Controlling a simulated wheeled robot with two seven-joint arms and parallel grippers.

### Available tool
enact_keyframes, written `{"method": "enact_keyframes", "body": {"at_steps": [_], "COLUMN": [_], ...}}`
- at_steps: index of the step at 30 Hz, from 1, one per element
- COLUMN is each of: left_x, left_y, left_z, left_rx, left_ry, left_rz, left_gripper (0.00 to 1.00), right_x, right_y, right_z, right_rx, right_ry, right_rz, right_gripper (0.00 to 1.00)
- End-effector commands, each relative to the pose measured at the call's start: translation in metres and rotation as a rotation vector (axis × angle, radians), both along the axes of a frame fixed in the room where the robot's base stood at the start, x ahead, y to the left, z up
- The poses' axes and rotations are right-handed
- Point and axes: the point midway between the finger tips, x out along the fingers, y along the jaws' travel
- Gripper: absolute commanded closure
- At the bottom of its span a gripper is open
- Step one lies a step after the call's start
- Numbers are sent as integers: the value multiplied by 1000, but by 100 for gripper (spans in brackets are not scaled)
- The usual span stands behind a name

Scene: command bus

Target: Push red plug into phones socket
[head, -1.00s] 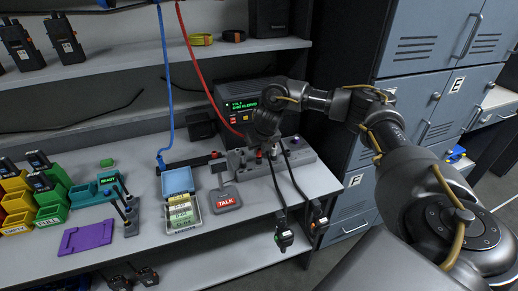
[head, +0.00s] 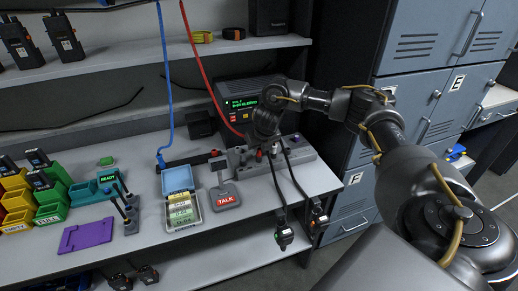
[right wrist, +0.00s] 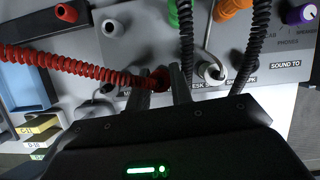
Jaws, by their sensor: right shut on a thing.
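My right gripper (head: 262,148) is low over the grey socket panel (head: 303,157) on the desk. In the right wrist view its two fingers (right wrist: 164,92) are shut on the red plug (right wrist: 160,76), which has a coiled red cord (right wrist: 75,66) running off to the left. The plug's tip is hidden, so I cannot tell whether it is in a socket. My left gripper is out of view.
Two black coiled cords (right wrist: 187,45) cross the panel just right of the fingers and hang over the desk edge. A radio with a green display (head: 242,103) stands behind. A TALK pedal (head: 226,197) and a blue-lidded card box (head: 179,181) stand left. Grey lockers (head: 420,75) are at the right.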

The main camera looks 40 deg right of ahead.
Motion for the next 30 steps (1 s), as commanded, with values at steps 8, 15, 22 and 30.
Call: {"method": "enact_keyframes", "body": {"at_steps": [8,15,22,30], "left_x": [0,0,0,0], "left_y": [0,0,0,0], "left_z": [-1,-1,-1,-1], "left_rx": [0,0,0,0], "left_ry": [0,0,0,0], "left_rz": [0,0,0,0], "left_gripper": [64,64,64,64], "right_x": [0,0,0,0], "right_y": [0,0,0,0], "right_z": [-3,-6,-6,-6], "right_rx": [0,1,1,0], "right_ry": [1,-1,0,0], "right_rz": [0,-1,0,0], "right_gripper": [93,93,93,61]}}
